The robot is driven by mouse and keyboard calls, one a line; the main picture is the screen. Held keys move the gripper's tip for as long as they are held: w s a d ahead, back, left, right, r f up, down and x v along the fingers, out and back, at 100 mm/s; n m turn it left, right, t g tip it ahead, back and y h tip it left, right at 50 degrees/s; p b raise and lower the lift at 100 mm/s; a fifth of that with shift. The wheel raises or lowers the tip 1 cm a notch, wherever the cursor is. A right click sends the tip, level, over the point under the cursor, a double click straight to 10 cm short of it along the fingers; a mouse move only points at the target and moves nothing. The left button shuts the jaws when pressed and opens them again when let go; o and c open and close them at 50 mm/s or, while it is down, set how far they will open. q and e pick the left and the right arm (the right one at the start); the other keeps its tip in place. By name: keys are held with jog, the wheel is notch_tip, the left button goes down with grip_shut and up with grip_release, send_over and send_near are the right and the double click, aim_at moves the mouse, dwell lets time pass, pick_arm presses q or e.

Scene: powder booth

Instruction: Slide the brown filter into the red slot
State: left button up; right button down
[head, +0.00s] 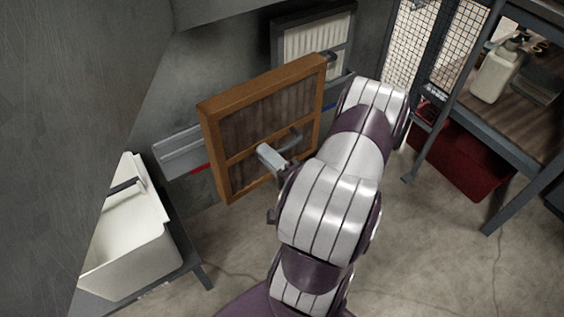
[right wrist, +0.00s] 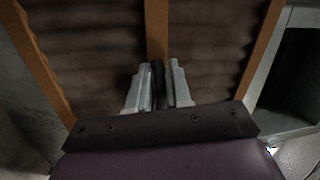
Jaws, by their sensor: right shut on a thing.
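The brown filter (head: 262,122) has an orange-brown frame and dark pleats, and it hangs upright in front of the back wall. My right gripper (head: 276,158) is shut on its handle, a dark bar on the near face. In the right wrist view the fingers (right wrist: 158,88) close on the dark handle in front of the filter's middle bar (right wrist: 157,28). A red mark (head: 200,169) shows on a grey slot rail (head: 178,152) at the filter's left; the filter hides the rest of that rail. My left gripper is not in view.
A white-pleated filter (head: 318,40) stands on the wall behind, with a blue-marked rail (head: 330,103) below it. A white bin (head: 128,245) stands at left. A shelf (head: 530,120) with a bottle (head: 496,72) and a red container (head: 462,160) are at right. A grey panel fills the far left.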

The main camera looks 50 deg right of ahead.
jog(key=w+m+h+b, duration=0.1)
jog(key=w+b, duration=0.4)
jog(key=w, duration=2.1)
jog(key=shift+w+d+f+h, duration=0.15)
jog(key=shift+w+f+h, duration=0.05)
jog(key=shift+h, duration=0.1)
jog(key=shift+w+d, duration=0.15)
jog(key=shift+d, duration=0.1)
jog(key=shift+f+b, duration=0.15)
jog(key=shift+b, duration=0.15)
dwell(0.4)
notch_tip(320, 180, down, 2)
jog(key=shift+f+b, duration=0.25)
jog(key=shift+b, duration=0.7)
